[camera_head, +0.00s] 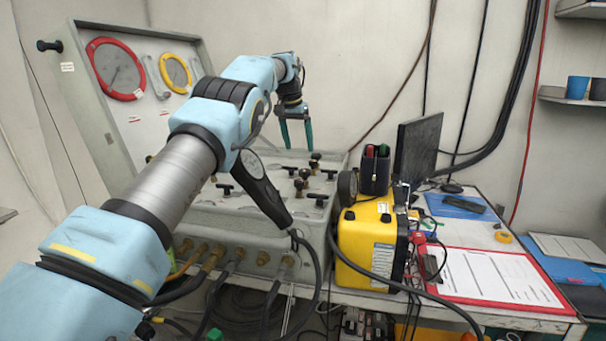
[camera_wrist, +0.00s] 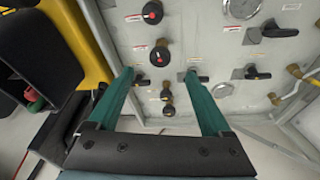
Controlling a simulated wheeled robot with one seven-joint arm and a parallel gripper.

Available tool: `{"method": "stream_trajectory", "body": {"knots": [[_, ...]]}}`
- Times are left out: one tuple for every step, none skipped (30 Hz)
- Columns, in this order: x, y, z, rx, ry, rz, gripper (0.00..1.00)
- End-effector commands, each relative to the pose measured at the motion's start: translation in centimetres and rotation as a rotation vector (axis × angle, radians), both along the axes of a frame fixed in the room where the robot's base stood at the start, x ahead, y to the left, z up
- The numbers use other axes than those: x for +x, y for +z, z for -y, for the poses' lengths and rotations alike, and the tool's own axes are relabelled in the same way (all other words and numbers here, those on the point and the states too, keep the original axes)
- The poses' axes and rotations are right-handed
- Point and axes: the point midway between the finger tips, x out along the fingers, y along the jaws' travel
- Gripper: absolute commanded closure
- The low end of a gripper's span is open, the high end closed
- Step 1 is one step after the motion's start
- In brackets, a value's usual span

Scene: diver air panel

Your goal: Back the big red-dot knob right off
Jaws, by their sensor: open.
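The wrist view shows black round knobs on brass stems on the pale panel face. One knob with a red dot (camera_wrist: 152,12) is at the top. Another black knob with a small red mark (camera_wrist: 160,56) is just below it. I cannot tell surely which red-dot knob is the big one. My gripper (camera_wrist: 159,74) is open, its two green fingers apart with nothing held between them. In the head view my gripper (camera_head: 296,143) points down above the back of the panel, above its knobs (camera_head: 299,184).
Black T-handles (camera_wrist: 258,72) and gauges (camera_wrist: 242,8) stand near the knobs. A yellow case (camera_head: 368,243) and a dark holder (camera_head: 374,170) stand right of the panel. A monitor (camera_head: 418,147) is behind them. Hoses leave the panel's front.

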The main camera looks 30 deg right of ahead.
Motion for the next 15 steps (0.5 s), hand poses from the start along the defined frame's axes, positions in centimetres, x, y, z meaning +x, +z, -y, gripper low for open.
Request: {"method": "stream_trajectory", "body": {"knots": [[0.4,-0.2,-0.5,-0.021,-0.089,0.007,0.17],[0.6,-0.1,-0.7,-0.031,-0.146,0.013,0.17],[0.8,0.1,-0.9,-0.046,-0.214,0.022,0.17],[0.9,0.2,-1.0,-0.058,-0.261,0.029,0.17],[1.0,0.3,-1.2,-0.068,-0.303,0.036,0.17],[1.1,0.4,-1.4,-0.079,-0.351,0.046,0.17],[1.2,0.5,-1.4,-0.087,-0.383,0.052,0.17],[1.3,0.6,-1.5,-0.093,-0.409,0.058,0.17],[1.3,0.7,-1.5,-0.100,-0.436,0.065,0.17],[1.3,0.8,-1.5,-0.104,-0.452,0.068,0.17],[1.3,0.8,-1.5,-0.107,-0.463,0.072,0.17],[1.4,0.7,-1.5,-0.108,-0.474,0.074,0.17],[1.4,0.6,-1.5,-0.109,-0.479,0.074,0.17],[1.4,0.4,-1.4,-0.109,-0.480,0.075,0.17],[1.4,0.0,-1.2,-0.109,-0.481,0.075,0.17]]}}
